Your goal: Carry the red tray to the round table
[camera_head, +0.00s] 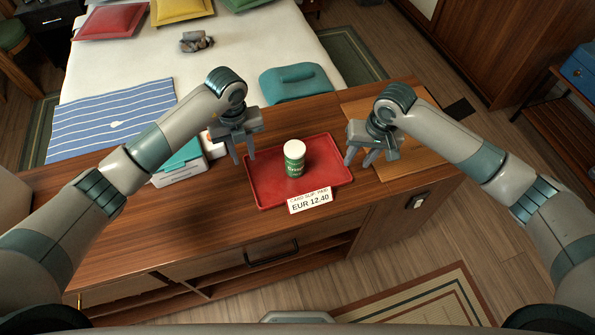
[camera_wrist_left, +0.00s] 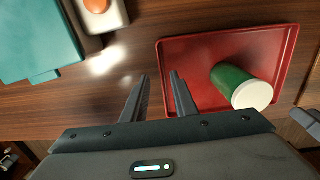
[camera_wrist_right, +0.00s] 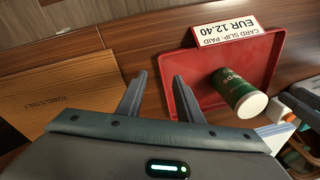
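The red tray (camera_head: 262,192) lies on the wooden counter in the middle of the head view. A green can with a white lid (camera_head: 295,160) stands upright on it, and a card slip reading EUR 12.40 (camera_head: 310,201) is at its front edge. My left gripper (camera_head: 243,160) is open and empty above the tray's left edge; the tray also shows in the left wrist view (camera_wrist_left: 215,45). My right gripper (camera_head: 358,164) is open and empty by the tray's right edge; the tray shows in the right wrist view (camera_wrist_right: 205,88). I cannot make out a round table.
A teal and white box (camera_head: 180,165) and a small white bottle (camera_head: 213,145) stand left of the tray. A wooden board (camera_head: 405,150) lies to its right. The bed (camera_head: 270,50) with a teal cushion (camera_head: 296,82) is behind the counter.

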